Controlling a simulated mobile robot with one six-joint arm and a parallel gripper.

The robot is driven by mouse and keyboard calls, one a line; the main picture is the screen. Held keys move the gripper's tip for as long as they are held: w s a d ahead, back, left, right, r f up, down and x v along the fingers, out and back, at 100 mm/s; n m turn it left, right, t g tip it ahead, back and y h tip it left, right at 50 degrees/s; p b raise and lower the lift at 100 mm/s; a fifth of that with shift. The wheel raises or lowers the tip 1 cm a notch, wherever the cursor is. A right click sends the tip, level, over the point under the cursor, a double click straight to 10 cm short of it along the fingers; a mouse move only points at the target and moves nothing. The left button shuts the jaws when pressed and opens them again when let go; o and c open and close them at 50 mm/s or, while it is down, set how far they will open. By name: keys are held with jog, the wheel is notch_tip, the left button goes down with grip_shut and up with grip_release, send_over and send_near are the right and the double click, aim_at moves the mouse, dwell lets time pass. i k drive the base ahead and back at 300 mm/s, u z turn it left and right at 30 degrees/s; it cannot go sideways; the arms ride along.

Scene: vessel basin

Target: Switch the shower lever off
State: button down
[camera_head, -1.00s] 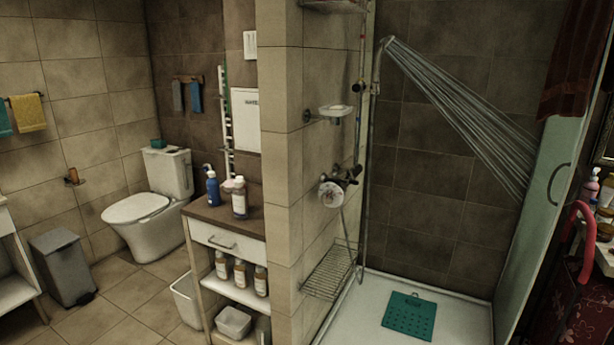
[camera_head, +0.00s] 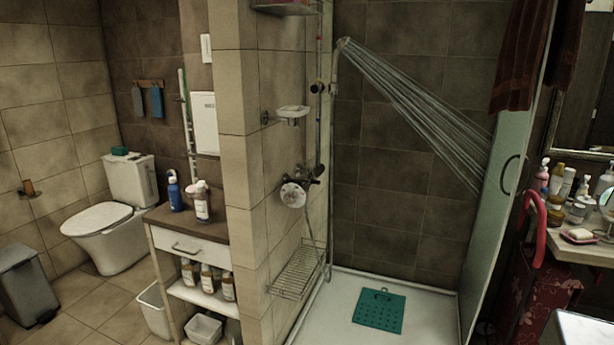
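The shower mixer with its lever (camera_head: 303,183) is on the tiled side wall of the shower, left of the picture's middle. It has a pale round face (camera_head: 293,194) toward me and darker handle parts behind it. Its exact lever position is too small to tell. The shower head (camera_head: 342,45) is high on the riser pipe (camera_head: 318,120), and water streams (camera_head: 415,108) spray from it down to the right. My gripper is not in view.
A wire rack (camera_head: 299,270) and a soap dish (camera_head: 292,113) project from the shower wall. A glass panel (camera_head: 492,220) bounds the right side. A green mat (camera_head: 380,311) lies on the white shower tray (camera_head: 330,325). A drawer cabinet (camera_head: 190,243) stands left of the wall.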

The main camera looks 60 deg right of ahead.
aim_at(310, 170)
jog(key=u, duration=0.3)
jog(key=k, duration=1.4)
jog(key=z, duration=1.05)
jog(key=i, duration=0.95)
jog(key=u, duration=0.15)
